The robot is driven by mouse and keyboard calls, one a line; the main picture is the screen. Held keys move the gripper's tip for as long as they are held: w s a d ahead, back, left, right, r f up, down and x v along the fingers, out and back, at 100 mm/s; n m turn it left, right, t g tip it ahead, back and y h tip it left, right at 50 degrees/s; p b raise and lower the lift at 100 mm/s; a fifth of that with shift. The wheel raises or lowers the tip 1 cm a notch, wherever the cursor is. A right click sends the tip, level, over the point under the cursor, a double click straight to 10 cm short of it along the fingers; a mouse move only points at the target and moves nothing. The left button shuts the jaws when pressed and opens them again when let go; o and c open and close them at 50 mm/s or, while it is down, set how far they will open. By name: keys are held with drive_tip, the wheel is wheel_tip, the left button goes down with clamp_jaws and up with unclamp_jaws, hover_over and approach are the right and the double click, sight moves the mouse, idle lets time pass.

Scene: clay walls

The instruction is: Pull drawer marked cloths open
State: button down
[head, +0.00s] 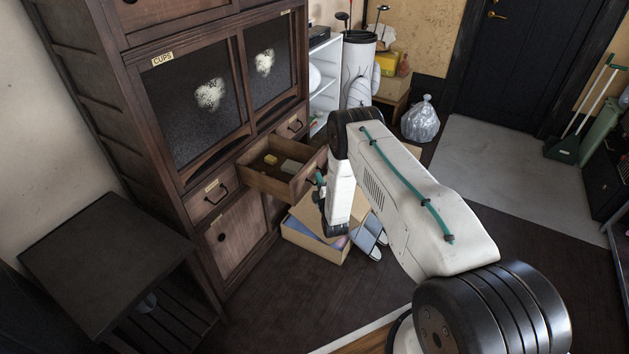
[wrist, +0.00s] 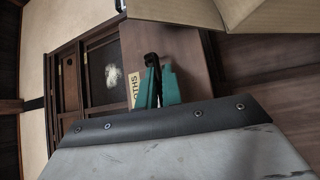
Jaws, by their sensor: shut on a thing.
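The wooden drawer (head: 268,184) marked cloths stands pulled out of the dark cabinet, with a few small items inside. In the wrist view its brown front (wrist: 185,60) carries a pale label (wrist: 134,88), partly hidden, with letters turned sideways. A black handle (wrist: 152,62) is on that front. My gripper (wrist: 157,80) has teal fingers and is shut on the handle. In the head view my gripper (head: 320,178) is at the drawer's front, and my arm hides part of it.
An open cardboard box (head: 316,250) sits on the floor below the drawer, with slippers (head: 368,240) beside it. A dark low table (head: 105,250) stands at left. Other drawers (head: 212,193) are shut.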

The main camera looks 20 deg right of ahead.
drive_tip(key=shift+d, duration=0.15)
drive_tip(key=c, duration=1.8)
unclamp_jaws()
drive_tip(key=shift+c, duration=0.2)
drive_tip(key=v, duration=0.7)
drive_tip(key=shift+s+a, duration=0.2)
drive_tip(key=shift+s, duration=0.2)
drive_tip(key=shift+f, duration=0.1)
